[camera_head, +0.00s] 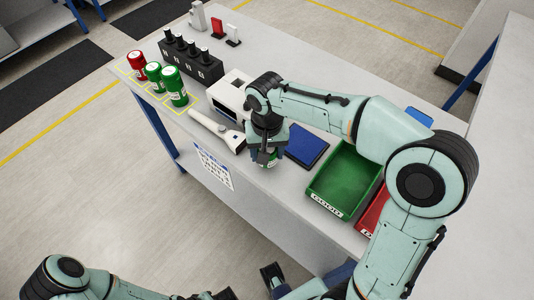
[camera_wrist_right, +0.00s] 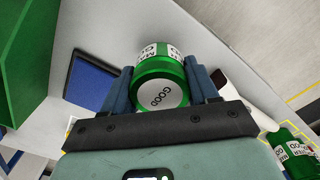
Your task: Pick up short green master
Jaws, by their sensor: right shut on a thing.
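My right gripper (camera_head: 266,157) is shut on a green can, the master (camera_wrist_right: 159,80), low over the table's front side. The wrist view shows the can between both blue fingers, with a white end marked GOOD and a white label band. In the head view only a sliver of the can (camera_head: 272,161) shows below the gripper. I cannot tell whether it touches the table. Two other green cans (camera_head: 155,76) (camera_head: 174,86) and a red can (camera_head: 137,65) stand at the table's left end.
A white device (camera_head: 231,90) and a light-coloured handheld tool (camera_head: 217,130) lie left of my right gripper. A blue pad (camera_head: 306,146), a green GOOD tray (camera_head: 329,205) and a red tray (camera_head: 373,212) lie to the right. A black rack (camera_head: 190,62) stands behind.

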